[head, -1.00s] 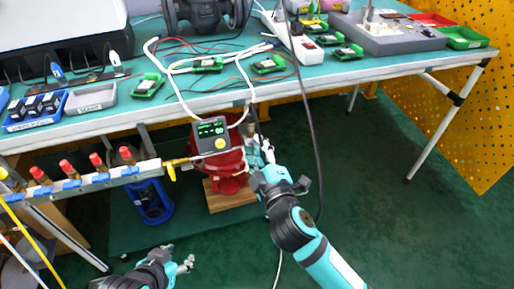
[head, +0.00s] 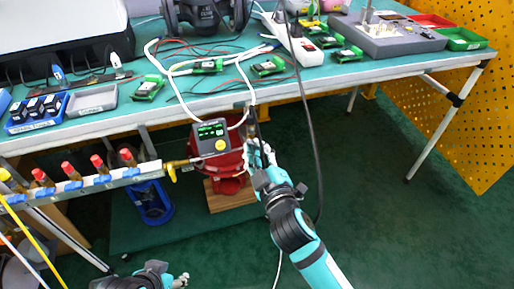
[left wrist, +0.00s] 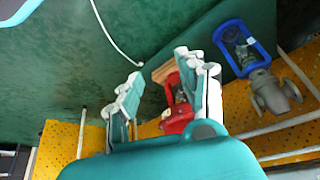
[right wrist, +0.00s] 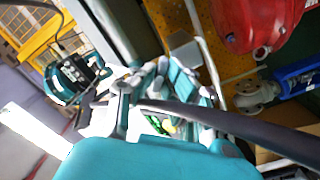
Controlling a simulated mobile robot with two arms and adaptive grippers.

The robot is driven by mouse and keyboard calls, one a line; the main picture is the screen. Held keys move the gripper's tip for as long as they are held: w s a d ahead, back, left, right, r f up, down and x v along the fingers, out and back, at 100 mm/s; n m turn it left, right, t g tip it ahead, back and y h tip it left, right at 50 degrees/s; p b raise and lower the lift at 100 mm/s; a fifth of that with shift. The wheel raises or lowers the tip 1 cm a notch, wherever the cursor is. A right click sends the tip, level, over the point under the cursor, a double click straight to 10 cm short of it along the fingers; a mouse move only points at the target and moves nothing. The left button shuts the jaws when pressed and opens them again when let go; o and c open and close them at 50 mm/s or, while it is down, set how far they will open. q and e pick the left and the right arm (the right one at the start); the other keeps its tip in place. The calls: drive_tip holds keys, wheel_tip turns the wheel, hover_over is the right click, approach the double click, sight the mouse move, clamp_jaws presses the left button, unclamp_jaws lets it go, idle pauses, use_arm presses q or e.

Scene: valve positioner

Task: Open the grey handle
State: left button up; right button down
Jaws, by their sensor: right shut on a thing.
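My right gripper (head: 262,156) is at the table's front edge, just right of the red valve body (head: 228,165) and the positioner box with a green display (head: 211,137). In the right wrist view its fingers (right wrist: 162,95) are closed in on something. This seems to be the grey handle, mostly hidden by the fingers. A dark cable crosses in front of the fingers there. My left gripper (head: 181,281) is low at the bottom edge of the head view. In the left wrist view its fingers (left wrist: 162,92) are apart and empty, with the red valve beyond them.
A manifold bar with red-capped fittings (head: 85,188) runs left of the valve. A blue-framed valve (head: 151,202) stands below it. The green table (head: 370,68) above holds circuit boards and trays. A black cable (head: 312,130) hangs beside my right arm. The floor at right is clear.

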drive_tip(key=shift+m+p, duration=0.35)
drive_tip(key=shift+m, duration=0.65)
drive_tip(key=m+p, duration=0.2)
drive_tip(key=m, duration=0.1)
drive_tip(key=shift+r+m, duration=0.1)
drive_tip(key=shift+m, duration=0.2)
drive_tip(key=m+p, duration=0.2)
drive_tip(key=m, duration=0.1)
drive_tip(key=shift+p, duration=0.35)
use_arm(q)
wheel_tip(320, 180, down, 10)
drive_tip(key=s+g, duration=0.2)
drive_tip(key=shift+a, duration=0.25)
use_arm(e)
drive_tip(key=shift+m, duration=0.4)
use_arm(q)
drive_tip(key=shift+g, duration=0.3)
use_arm(e)
drive_tip(key=c, duration=1.4)
unclamp_jaws()
drive_tip(key=v, duration=1.2)
